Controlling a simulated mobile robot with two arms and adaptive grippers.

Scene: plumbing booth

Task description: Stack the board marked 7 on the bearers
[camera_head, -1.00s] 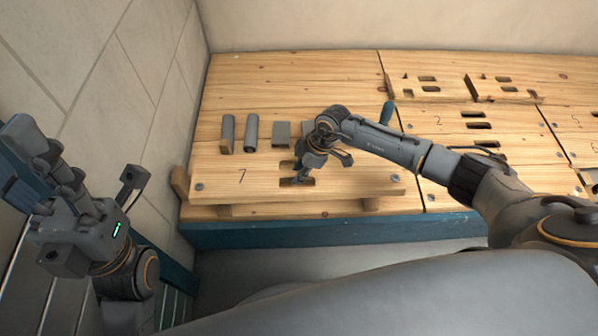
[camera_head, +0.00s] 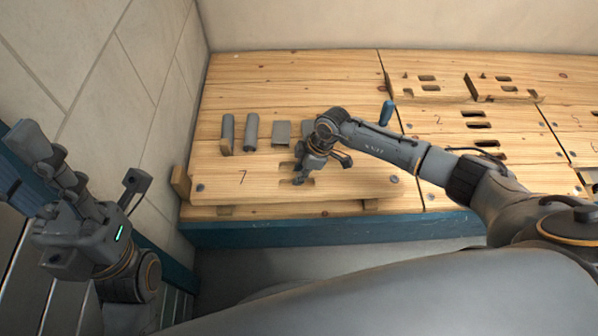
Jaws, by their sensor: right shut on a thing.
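The board marked 7 (camera_head: 345,187) is a long pale wooden plank at the front left of the bench, with a 7 near its left end and a bolt head at each end. Parts of the wooden bearers (camera_head: 370,204) show under its front edge; the rest is hidden, and I cannot tell whether the board touches them. My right gripper (camera_head: 300,178) reaches down from the right and is shut on the board at its middle slot, partly covering it. My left gripper (camera_head: 88,172) is open and empty at the far left, away from the bench.
Grey cylinders (camera_head: 251,132) and grey blocks (camera_head: 281,133) stand behind the board. A blue-handled tool (camera_head: 386,113) is behind my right arm. Slotted boards (camera_head: 500,88) lie at the back right. A tiled wall (camera_head: 140,75) bounds the left side.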

